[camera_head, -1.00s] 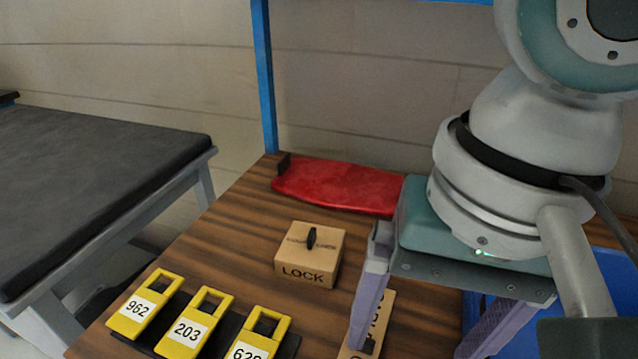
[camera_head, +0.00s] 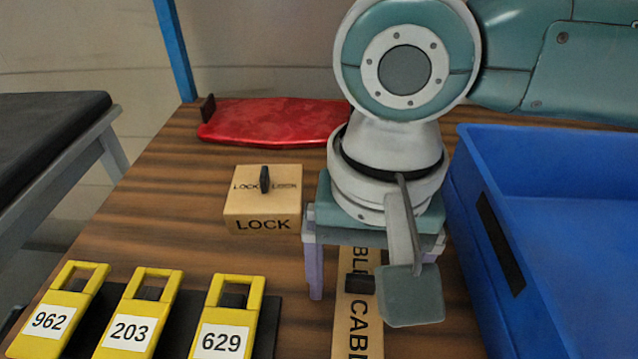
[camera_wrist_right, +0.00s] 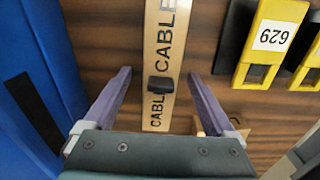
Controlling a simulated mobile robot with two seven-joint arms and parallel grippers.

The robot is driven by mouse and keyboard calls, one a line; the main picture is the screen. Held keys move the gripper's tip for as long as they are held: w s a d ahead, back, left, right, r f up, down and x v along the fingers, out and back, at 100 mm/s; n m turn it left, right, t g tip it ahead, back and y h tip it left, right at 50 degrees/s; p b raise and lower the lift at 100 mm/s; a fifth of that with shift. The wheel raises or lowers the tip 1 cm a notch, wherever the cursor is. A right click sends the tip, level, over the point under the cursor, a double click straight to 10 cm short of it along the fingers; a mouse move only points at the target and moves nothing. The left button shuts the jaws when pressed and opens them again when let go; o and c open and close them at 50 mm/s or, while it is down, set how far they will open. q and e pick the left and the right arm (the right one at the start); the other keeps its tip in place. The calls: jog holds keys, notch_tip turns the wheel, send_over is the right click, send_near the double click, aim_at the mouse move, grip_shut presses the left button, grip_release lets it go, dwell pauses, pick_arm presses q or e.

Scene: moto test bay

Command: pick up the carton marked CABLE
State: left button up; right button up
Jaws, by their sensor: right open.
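The carton marked CABLE (camera_head: 358,318) is a long narrow tan box with a small black knob on top. It lies on the wooden table, partly hidden by my right arm in the head view. In the right wrist view the carton (camera_wrist_right: 166,42) runs between the fingers, with clear gaps on both sides. My right gripper (camera_wrist_right: 160,82) is open and empty, pointing down over the carton; it also shows in the head view (camera_head: 362,280), where its right finger is mostly hidden. My left gripper is in neither view.
A tan carton marked LOCK (camera_head: 262,212) stands left of my right gripper. A blue bin (camera_head: 478,205) is close on the right. Yellow tags 962, 203 and 629 (camera_head: 222,335) lie front left. Bare table separates LOCK from the tags.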

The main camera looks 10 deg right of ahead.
jog(key=shift+f, duration=0.4)
jog(key=shift+c, duration=0.3)
jog(key=shift+r, duration=0.1)
grip_shut()
